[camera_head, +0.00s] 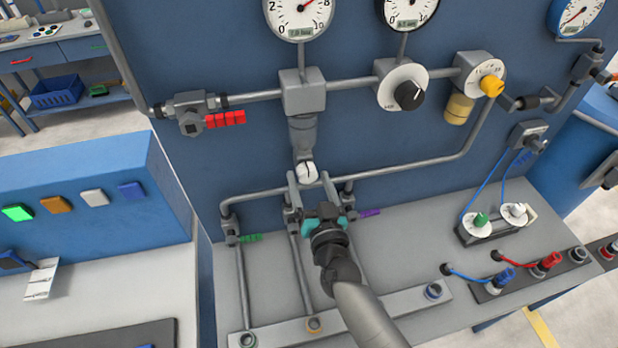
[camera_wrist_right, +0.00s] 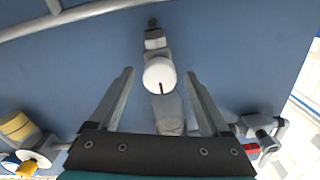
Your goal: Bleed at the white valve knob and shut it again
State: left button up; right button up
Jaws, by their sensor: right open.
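The white valve knob (camera_head: 307,172) is a small round knob below a grey fitting (camera_head: 303,132) on the blue panel. In the right wrist view the knob (camera_wrist_right: 160,74) shows a short dark line running from its middle to the lower edge of its face. My right gripper (camera_head: 307,178) is open, with one finger on either side of the knob in both views. In the right wrist view the fingertips (camera_wrist_right: 159,72) stand apart from the knob with a gap on each side. How far they reach in depth is hard to tell. My left gripper is not in view.
Dial gauges (camera_head: 299,12) sit above. A black-and-white knob (camera_head: 409,95) and a yellow knob (camera_head: 491,85) lie to the right, a red-handled valve (camera_head: 224,119) to the left. A lower pipe (camera_head: 400,190) runs close by, with green (camera_head: 251,238) and purple (camera_head: 370,212) handles.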

jog(key=shift+w+a, duration=0.1)
jog(key=shift+w, duration=0.35)
grip_shut()
dwell(0.5)
